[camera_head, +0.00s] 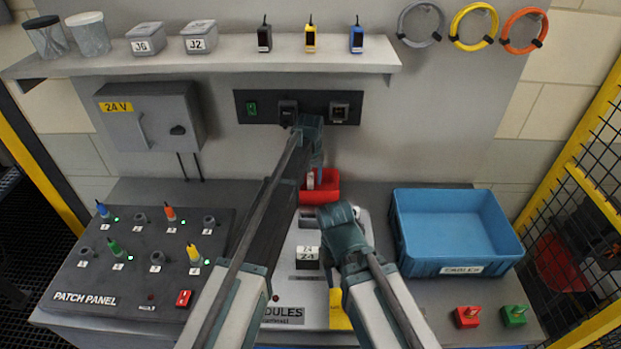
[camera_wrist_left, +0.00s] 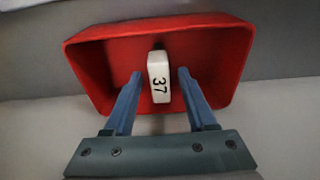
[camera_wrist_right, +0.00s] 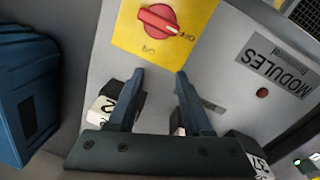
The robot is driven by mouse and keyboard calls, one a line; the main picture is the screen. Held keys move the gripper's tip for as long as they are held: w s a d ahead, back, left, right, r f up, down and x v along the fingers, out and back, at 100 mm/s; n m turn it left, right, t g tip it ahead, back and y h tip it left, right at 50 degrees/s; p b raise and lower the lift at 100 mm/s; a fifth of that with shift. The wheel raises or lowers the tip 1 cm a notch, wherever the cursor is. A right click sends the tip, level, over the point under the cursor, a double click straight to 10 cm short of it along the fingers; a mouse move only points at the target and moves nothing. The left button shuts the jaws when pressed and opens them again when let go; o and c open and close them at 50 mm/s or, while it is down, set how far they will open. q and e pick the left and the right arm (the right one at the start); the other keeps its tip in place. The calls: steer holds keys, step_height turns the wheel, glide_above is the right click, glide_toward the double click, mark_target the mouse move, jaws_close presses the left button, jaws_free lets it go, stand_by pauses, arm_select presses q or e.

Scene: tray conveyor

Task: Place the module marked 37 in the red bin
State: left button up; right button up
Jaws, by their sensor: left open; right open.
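My left gripper (camera_wrist_left: 160,74) is open, with one finger on each side of the module and a gap on both sides. In the head view the red bin (camera_head: 327,187) stands behind the module board, partly hidden by my left arm. My right gripper (camera_wrist_right: 160,74) is open and empty above the module board, its fingers pointing towards a yellow plate with a red knob (camera_wrist_right: 158,20).
A blue bin (camera_head: 458,225) stands at the right. The patch panel (camera_head: 140,265) with plugs is at the left. A shelf (camera_head: 215,62) and a wall socket strip (camera_head: 265,105) are behind.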

mark_target(310, 180)
arm_select(q)
step_height(310, 180, up, 12)
steer(key=s+p, duration=0.2)
steer(key=p, duration=1)
steer(key=s+a+m, duration=0.1)
steer(key=s+a, duration=0.1)
steer(key=s, duration=1.5)
steer(key=s+a+m+g+y, duration=0.1)
steer(key=s+m, duration=0.1)
steer(key=s, duration=1.5)
steer(key=shift+a+m+g, duration=0.3)
steer(key=shift+a, duration=0.1)
